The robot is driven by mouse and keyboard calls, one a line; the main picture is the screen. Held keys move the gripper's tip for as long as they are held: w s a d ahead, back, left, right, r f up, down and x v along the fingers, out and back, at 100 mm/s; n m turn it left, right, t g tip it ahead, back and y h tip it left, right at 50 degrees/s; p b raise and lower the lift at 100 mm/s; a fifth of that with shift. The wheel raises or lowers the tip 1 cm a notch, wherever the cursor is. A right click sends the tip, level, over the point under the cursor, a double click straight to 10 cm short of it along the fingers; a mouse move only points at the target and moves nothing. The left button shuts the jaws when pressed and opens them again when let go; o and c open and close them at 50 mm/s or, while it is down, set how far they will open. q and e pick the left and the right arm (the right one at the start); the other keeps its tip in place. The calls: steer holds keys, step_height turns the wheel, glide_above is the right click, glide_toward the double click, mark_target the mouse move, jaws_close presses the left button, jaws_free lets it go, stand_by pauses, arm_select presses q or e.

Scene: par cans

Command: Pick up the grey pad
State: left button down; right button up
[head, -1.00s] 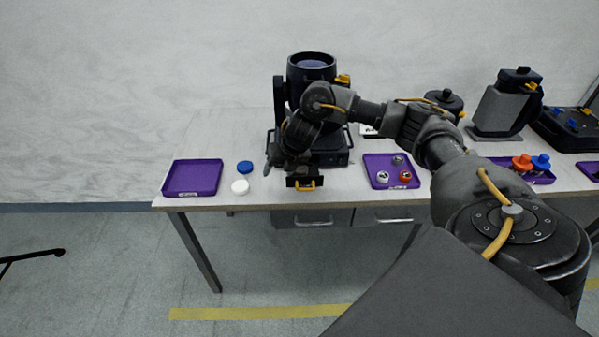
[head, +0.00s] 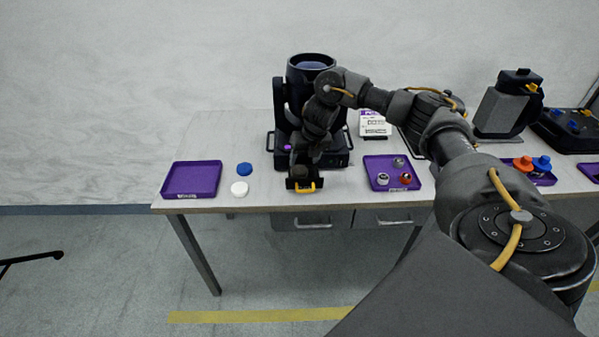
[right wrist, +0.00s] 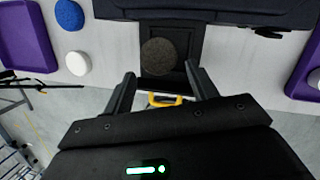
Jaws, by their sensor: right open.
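The grey pad (right wrist: 159,57) is a dark grey round disc lying in a black drawer-like tray (right wrist: 154,86) with a yellow handle, pulled out from the front of the black stage light. In the head view the pad (head: 299,171) shows small in the same tray (head: 291,184), partly behind my gripper. My right gripper (right wrist: 160,84) is open, with its two fingers apart on either side of the tray, and the pad shows beyond the fingertips. My left gripper is not in view.
The stage light (head: 312,110) stands on the table behind the tray. An empty purple tray (head: 192,180), a blue disc (head: 244,169) and a white disc (head: 239,189) lie to the left. A purple tray with several small parts (head: 408,163) lies to the right.

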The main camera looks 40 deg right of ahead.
mark_target(300, 169)
steer(key=shift+p+x, duration=0.75)
steer(key=shift+x, duration=1.9)
steer(key=shift+w+r, duration=0.1)
steer(key=shift+c, duration=0.4)
steer(key=c, duration=0.5)
